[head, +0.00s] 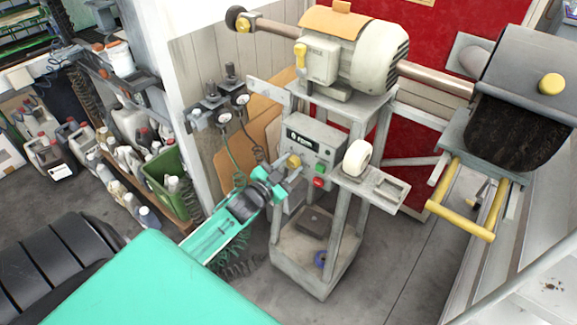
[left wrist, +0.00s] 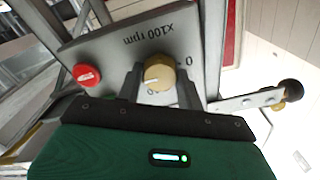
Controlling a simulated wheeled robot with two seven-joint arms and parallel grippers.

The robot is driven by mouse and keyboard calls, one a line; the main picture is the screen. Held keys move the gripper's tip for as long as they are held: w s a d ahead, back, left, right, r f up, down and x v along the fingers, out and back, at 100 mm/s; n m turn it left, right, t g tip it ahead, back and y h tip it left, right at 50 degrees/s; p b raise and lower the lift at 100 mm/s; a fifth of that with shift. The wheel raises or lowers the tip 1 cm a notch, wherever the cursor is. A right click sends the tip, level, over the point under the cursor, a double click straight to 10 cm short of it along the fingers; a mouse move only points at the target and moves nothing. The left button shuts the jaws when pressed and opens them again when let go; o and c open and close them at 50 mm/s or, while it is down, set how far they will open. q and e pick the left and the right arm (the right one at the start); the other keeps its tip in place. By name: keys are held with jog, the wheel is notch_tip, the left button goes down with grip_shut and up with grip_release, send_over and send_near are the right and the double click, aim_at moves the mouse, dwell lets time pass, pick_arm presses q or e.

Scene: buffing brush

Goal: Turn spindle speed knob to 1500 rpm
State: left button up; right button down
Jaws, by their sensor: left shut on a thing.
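The spindle speed knob (head: 294,161) is a round yellow-tan knob on the front of a grey control box (head: 325,140). The box's dark display seems to read 0 rpm. In the left wrist view the knob (left wrist: 159,72) sits beside the print "x100 rpm", with a 0 mark to its right; a pale line shows on its lower left face. My left gripper (head: 285,172) is shut on the knob, one dark finger on each side in the left wrist view (left wrist: 158,82). The fingers hide part of the dial scale. My right gripper is not in view.
A green button (head: 320,168) and a red button (head: 318,182) sit right of the knob. A white roller (head: 357,157) and small tray are beside the box. The motor (head: 370,55) is above.

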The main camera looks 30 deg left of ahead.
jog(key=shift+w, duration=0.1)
pick_arm(q)
jog(key=o, duration=1)
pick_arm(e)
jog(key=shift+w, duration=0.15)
pick_arm(q)
jog(key=shift+s, duration=0.1)
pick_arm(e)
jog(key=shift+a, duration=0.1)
pick_arm(q)
jog(key=s+a+b, duration=0.1)
jog(key=s, duration=1.2)
jog(key=shift+s+b, duration=0.25)
jog(key=shift+b, duration=0.05)
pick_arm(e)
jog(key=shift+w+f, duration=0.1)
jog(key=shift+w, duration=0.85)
